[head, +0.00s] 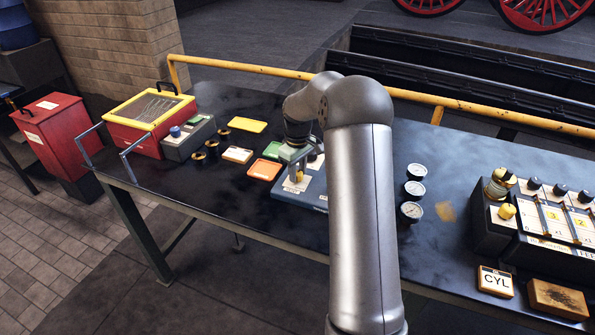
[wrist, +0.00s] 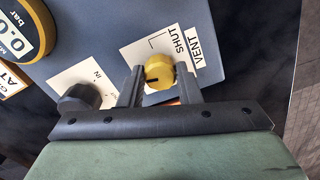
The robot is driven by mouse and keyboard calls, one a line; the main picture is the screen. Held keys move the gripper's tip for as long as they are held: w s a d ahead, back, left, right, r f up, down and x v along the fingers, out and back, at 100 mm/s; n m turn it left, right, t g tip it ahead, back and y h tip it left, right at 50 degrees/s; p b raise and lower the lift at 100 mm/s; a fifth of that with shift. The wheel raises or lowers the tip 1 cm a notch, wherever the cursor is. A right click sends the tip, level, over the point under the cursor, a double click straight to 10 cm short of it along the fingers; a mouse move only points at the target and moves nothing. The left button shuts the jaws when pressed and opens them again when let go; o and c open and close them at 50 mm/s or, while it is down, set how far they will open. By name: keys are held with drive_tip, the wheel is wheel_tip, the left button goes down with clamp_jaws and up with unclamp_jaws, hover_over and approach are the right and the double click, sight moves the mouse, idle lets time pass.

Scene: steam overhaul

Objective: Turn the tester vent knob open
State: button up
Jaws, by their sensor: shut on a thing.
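The tester is a blue-grey box (head: 302,199) near the middle of the bench. Its yellow vent knob (wrist: 159,69) sits on a white plate lettered SHUT and VENT (wrist: 190,48) in the wrist view. My gripper (wrist: 160,80) has one finger on each side of the knob and is shut on it. A dark mark shows on the knob's lower left; its exact setting is hard to read. In the head view, my gripper (head: 295,168) is over the tester, and my arm hides the tester's right side.
A black knob (wrist: 80,98) on a second white plate stands beside the vent knob. A round gauge (wrist: 20,30) reading in bar is at the upper left. Dial gauges (head: 412,210) lie right of my arm.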

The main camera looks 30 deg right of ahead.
drive_tip(key=shift+n, duration=0.9)
drive_tip(key=o, duration=1)
drive_tip(key=shift+c, duration=0.2)
drive_tip(key=shift+r, duration=0.1)
wheel_tip(320, 180, up, 17)
drive_tip(key=b, duration=0.1)
drive_tip(key=shift+r, duration=0.15)
